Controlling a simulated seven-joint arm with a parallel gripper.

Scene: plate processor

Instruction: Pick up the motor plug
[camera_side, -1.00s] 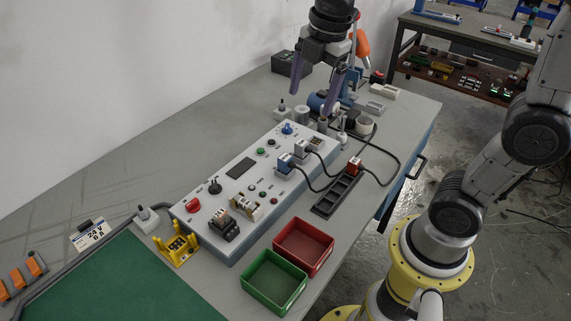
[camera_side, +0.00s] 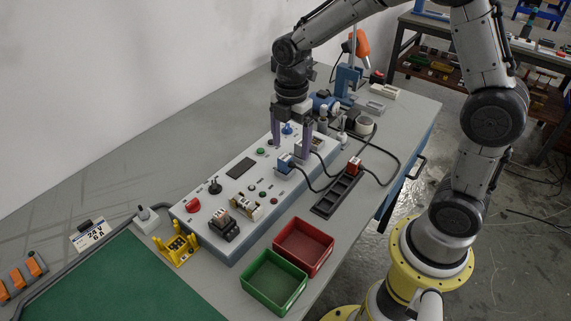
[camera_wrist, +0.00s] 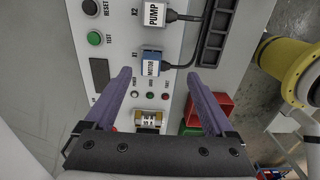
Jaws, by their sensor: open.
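The motor plug (camera_wrist: 151,67) is a blue block with a white label reading MOTOR, seated at socket X1 on the panel; its cable leads off to the right. In the side view the motor plug (camera_side: 284,164) sits on the right part of the grey panel box. My gripper (camera_side: 291,150) is open and points down over the panel by the plug. In the wrist view my gripper (camera_wrist: 158,77) has its two purple fingers apart, one on each side of the plug, with nothing held. How far above the plug the fingertips are is hard to tell.
The grey PUMP plug (camera_wrist: 153,14) sits at X2 beside the motor plug. A green button (camera_wrist: 95,38) and a black strip with slots (camera_side: 337,195) flank them. Red (camera_side: 322,269) and green (camera_side: 292,303) bins stand in front of the panel.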

